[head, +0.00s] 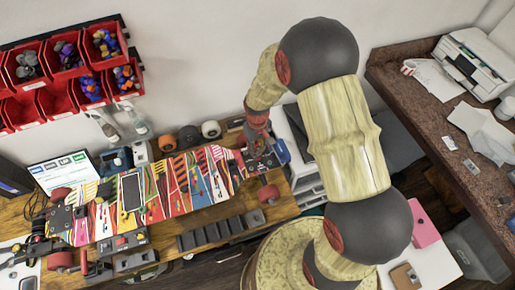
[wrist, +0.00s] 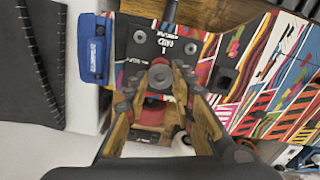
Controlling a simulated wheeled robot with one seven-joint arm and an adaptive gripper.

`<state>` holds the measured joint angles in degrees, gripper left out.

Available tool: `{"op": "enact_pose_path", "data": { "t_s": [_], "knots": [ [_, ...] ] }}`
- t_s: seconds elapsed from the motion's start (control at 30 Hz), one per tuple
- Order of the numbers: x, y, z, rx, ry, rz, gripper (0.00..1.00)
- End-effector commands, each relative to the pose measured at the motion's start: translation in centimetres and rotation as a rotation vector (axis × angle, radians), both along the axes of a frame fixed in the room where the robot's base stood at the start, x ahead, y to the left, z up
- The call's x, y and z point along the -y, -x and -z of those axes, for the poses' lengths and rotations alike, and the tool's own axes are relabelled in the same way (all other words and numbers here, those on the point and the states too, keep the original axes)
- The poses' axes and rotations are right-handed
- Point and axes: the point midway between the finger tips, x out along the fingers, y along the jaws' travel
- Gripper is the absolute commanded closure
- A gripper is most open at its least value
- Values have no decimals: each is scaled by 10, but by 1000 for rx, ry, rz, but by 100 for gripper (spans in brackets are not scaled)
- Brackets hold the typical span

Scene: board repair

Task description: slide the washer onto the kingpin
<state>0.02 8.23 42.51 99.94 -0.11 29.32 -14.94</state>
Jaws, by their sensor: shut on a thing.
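The graphic-covered skateboard deck (head: 175,187) lies on the wooden bench. My gripper (head: 262,142) is over its right end, where my arm partly hides the truck. In the wrist view my gripper (wrist: 157,92) is shut on a small grey round disc, which looks like the washer (wrist: 161,74). A black baseplate with white lettering (wrist: 150,38) shows just beyond it. A red part (wrist: 152,103) shows below the disc, between the fingers. I cannot make out the kingpin, nor whether the washer is around it.
A blue box (wrist: 92,48) stands beside the deck's end. A black tray (head: 222,231) lies along the bench front. Red bins (head: 60,65) hang on the wall. Loose wheels (head: 210,129) sit at the back of the bench.

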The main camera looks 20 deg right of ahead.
Motion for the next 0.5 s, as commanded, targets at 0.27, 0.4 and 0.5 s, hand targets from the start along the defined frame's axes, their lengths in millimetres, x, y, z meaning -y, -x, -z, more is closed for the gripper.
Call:
{"op": "enact_pose_path", "data": {
  "t_s": [0.27,0.4,0.5],
  "knots": [
    [0,0,0,0,0,0,93],
    [0,0,4,0,0,0,93],
    [0,0,9,0,0,0,93]
  ]
}}
